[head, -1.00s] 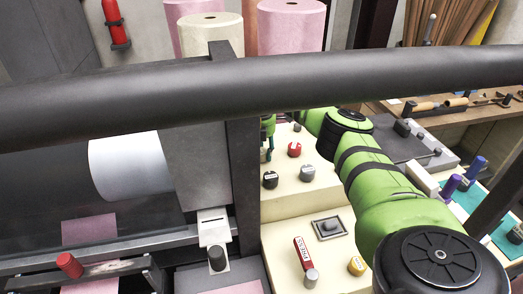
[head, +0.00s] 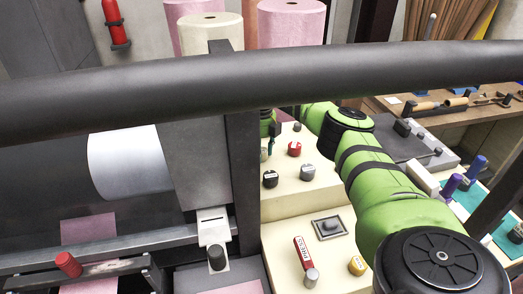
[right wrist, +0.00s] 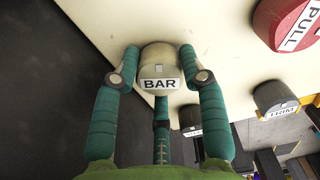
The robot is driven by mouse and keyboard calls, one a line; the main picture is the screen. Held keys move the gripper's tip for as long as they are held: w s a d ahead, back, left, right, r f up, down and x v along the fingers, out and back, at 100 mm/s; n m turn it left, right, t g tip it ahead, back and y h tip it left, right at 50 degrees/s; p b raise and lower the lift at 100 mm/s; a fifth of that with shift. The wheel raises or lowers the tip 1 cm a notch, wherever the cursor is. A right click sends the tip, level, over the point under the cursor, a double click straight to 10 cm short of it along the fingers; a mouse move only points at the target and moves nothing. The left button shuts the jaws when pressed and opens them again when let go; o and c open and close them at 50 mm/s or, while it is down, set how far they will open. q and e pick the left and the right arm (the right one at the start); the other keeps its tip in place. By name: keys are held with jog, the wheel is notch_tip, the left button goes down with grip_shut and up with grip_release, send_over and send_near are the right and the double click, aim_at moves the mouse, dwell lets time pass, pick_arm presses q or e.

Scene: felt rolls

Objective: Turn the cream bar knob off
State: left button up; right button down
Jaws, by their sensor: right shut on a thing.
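The cream bar knob (right wrist: 158,55) sits on the cream panel in the right wrist view, with a white label reading BAR facing the camera. My right gripper (right wrist: 159,68) is shut on it, with teal fingers on its left and right sides and a third finger below. In the head view my right gripper (head: 270,141) shows only in part beside the dark post, and the knob is mostly hidden there. My left gripper is not in view.
A red PULL knob (right wrist: 288,22) and a dark labelled knob (right wrist: 275,97) are close by on the panel (right wrist: 225,60). A dark post (head: 243,170) stands left of the panel in the head view. A thick dark bar (head: 200,88) crosses in front.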

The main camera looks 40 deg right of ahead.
jog(key=n, duration=0.5)
jog(key=shift+s+f, duration=0.1)
jog(key=shift+f, duration=0.05)
jog(key=c, duration=0.9)
grip_release()
jog(key=shift+o, duration=0.2)
jog(key=shift+r+p, duration=2)
jog(key=shift+r, duration=0.6)
